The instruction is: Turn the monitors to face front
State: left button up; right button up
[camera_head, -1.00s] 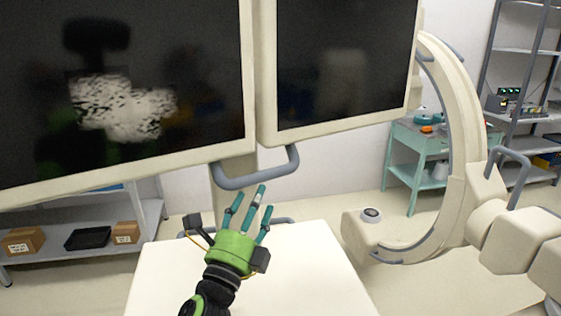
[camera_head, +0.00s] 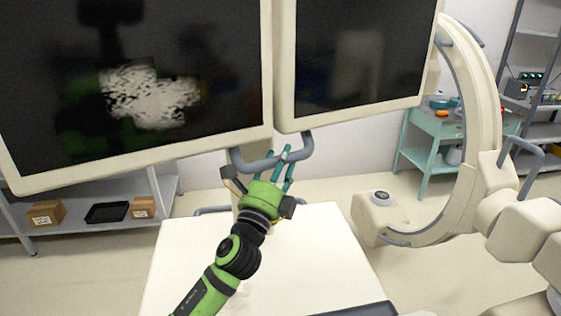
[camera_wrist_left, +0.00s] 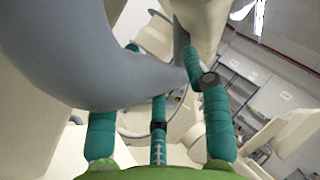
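Two monitors with dark screens and cream frames hang side by side, the left monitor (camera_head: 130,85) and the right monitor (camera_head: 362,60). Their faces show to my head camera, with their lower edges slanting up to the right. A blue-grey handle (camera_head: 253,165) hangs below where they meet. My left gripper (camera_head: 279,160) is at this handle with its teal fingers spread. In the left wrist view the handle (camera_wrist_left: 85,60) looms close and hides part of one finger of my left gripper (camera_wrist_left: 163,75). I cannot tell whether the fingers touch it. My right gripper is not in view.
A white covered table or cart (camera_head: 290,265) stands below my left arm. A cream C-shaped arm unit (camera_head: 480,100) stands at the right. A teal cart (camera_head: 430,150) is behind it. A shelf with boxes (camera_head: 46,213) is at the back left.

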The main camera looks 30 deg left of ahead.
aim_at(258, 167)
pick_arm(q)
grip_shut()
jog(key=shift+s+a+m+h, duration=0.15)
jog(key=shift+s+m+h, duration=0.2)
jog(key=shift+h, duration=0.45)
jog(key=s+a+h, duration=0.1)
jog(key=m+h, duration=0.1)
jog(key=h, duration=0.1)
jog(key=s+a+m+h+b, duration=0.1)
jog(key=shift+s+a+f+m+h, duration=0.25)
jog(key=shift+s+a+h, duration=0.1)
jog(key=shift+h, duration=0.05)
jog(key=shift+s+a+r+g+h, duration=0.2)
jog(key=shift+s+r+g+h, duration=0.05)
jog(key=shift+s+g+h, duration=0.1)
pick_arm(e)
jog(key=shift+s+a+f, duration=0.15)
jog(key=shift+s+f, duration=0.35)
pick_arm(q)
jog(key=o, duration=0.6)
grip_release()
jog(key=shift+o, duration=0.2)
jog(key=shift+w, duration=0.1)
